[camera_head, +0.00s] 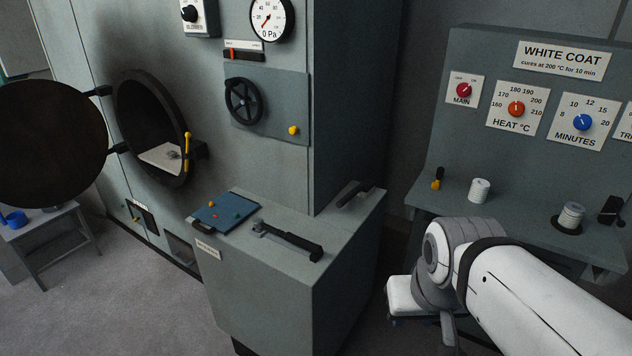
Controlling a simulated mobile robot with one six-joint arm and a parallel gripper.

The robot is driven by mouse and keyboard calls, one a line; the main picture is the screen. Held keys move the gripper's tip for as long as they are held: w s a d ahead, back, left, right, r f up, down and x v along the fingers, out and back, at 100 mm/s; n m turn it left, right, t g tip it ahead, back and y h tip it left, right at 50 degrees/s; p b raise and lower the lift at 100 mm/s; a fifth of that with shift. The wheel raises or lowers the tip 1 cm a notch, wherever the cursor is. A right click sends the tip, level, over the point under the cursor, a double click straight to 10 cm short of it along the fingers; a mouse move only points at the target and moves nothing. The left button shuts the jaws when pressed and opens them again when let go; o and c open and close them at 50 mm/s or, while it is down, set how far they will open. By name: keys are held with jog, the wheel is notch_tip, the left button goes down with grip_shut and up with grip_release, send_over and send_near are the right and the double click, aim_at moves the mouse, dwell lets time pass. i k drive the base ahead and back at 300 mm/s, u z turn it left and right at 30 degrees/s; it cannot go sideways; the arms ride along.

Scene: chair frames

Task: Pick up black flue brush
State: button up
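Two dark tools lie on top of the grey cabinet (258,290). One has a long black handle (290,240) and a grey metal end, and lies across the front part of the top. The other is a shorter black piece (355,193) at the back right corner. I cannot tell for sure which one is the black flue brush. My gripper (446,328) hangs low at the end of my white arm, right of the cabinet and apart from both tools. Its fingers are too unclear to tell whether they are open.
A blue tray (226,212) with small coloured pieces lies on the cabinet's left end. Behind it is an open round furnace door (50,138) and its port (150,125). The right console (459,190) holds white cylinders (479,190) and knobs. Grey floor is clear at lower left.

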aim_at(367, 187)
jog(key=i, duration=1)
jog(key=u, duration=0.05)
